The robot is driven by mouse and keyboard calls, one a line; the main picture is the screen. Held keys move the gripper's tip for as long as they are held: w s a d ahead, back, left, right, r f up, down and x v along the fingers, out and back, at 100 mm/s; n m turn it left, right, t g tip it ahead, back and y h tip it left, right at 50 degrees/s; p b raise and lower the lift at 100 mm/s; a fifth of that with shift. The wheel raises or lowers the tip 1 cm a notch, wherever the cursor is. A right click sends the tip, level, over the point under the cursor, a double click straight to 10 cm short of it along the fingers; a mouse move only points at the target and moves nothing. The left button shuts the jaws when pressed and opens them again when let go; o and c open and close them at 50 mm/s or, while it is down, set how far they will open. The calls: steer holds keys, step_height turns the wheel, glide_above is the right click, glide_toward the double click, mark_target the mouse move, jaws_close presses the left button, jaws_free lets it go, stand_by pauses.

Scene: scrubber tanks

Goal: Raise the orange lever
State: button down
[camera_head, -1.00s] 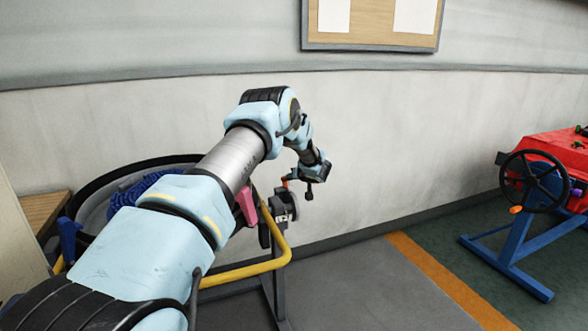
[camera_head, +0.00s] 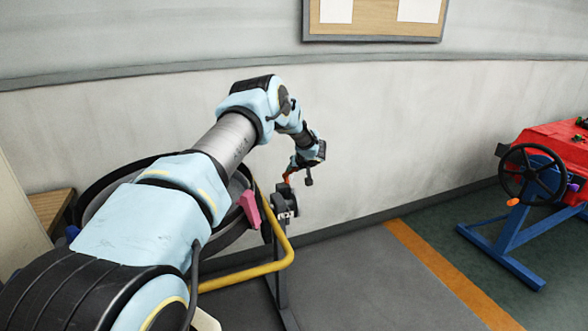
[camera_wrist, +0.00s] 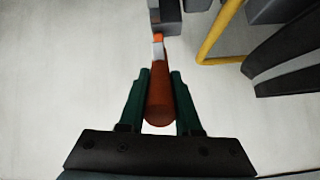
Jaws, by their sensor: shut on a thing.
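The orange lever (camera_wrist: 160,98) lies between the two green fingers of my gripper (camera_wrist: 160,88) in the wrist view. The fingers are shut on its thick round end. The lever's lighter neck runs up the picture to a dark grey mount. In the head view the lever (camera_head: 289,175) shows as a small orange piece just below my gripper (camera_head: 296,171), above the dark round mount (camera_head: 287,203) on the stand. My fingers are small and partly hidden there.
A yellow rail (camera_head: 262,268) curves beside the mount, and a pink handle (camera_head: 249,209) stands near my arm. A black-rimmed round tank lies partly behind my arm. A red machine with a black handwheel (camera_head: 533,172) stands at the right. The floor between is clear.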

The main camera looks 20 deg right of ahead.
steer(key=shift+w+r, duration=0.1)
steer(key=shift+r, duration=0.05)
steer(key=c, duration=0.6)
jaws_free()
steer(key=b+v, duration=0.3)
steer(key=v, duration=0.7)
steer(key=shift+s+r, duration=0.2)
steer(key=shift+s, duration=0.1)
